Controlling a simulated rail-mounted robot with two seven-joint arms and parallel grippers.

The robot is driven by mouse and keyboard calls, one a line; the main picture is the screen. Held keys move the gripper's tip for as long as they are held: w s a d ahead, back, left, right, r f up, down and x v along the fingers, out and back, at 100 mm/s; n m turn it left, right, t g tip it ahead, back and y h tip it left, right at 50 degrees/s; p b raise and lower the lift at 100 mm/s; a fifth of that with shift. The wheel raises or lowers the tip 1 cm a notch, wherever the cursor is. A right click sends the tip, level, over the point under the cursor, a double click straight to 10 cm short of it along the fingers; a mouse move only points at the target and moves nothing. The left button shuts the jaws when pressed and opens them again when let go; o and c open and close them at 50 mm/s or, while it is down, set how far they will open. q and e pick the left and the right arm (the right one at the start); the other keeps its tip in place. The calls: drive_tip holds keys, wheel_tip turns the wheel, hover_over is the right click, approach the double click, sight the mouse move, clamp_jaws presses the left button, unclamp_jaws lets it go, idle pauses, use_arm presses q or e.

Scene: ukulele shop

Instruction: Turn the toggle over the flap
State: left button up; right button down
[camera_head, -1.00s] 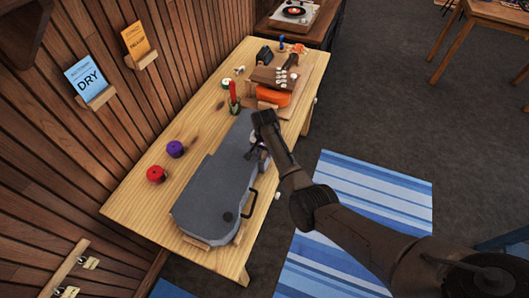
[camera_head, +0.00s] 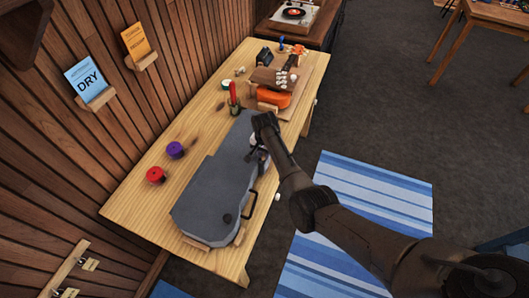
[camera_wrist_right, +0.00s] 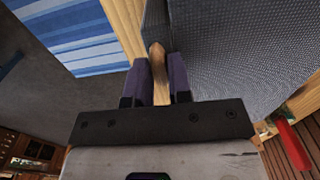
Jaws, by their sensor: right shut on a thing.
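A grey ukulele case (camera_head: 212,195) lies on the wooden table, with a dark handle (camera_head: 251,205) on its right side. My right gripper (camera_head: 257,152) is at the case's narrow upper part, by its right edge. In the right wrist view a small wooden toggle (camera_wrist_right: 158,58) stands between the two dark fingers of my right gripper (camera_wrist_right: 160,80), which is shut on it. The toggle is beside the case's grey woven face (camera_wrist_right: 245,50). The flap cannot be told apart from the case. My left gripper is not in view.
A red spool (camera_head: 155,175) and a purple spool (camera_head: 175,149) lie left of the case. A red candle-like stick (camera_head: 233,92) stands beyond it. An orange item (camera_head: 272,98) and a ukulele headstock sit further back. Floor right of the table is open, with a striped rug (camera_head: 350,215).

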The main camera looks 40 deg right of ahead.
drive_tip(key=shift+r+n+p, duration=0.15)
drive_tip(key=shift+n+p, duration=0.25)
drive_tip(key=shift+p, duration=0.1)
drive_tip(key=shift+n+p, duration=1)
drive_tip(key=shift+n, duration=0.1)
drive_tip(key=n+p, duration=0.2)
drive_tip(key=n, duration=0.2)
drive_tip(key=shift+n, duration=0.3)
drive_tip(key=n+p, duration=0.1)
drive_tip(key=n, duration=0.1)
drive_tip(key=shift+n, duration=0.4)
drive_tip(key=n, duration=0.3)
drive_tip(key=shift+p, duration=0.3)
drive_tip(key=n, duration=0.3)
drive_tip(key=shift+n, duration=0.9)
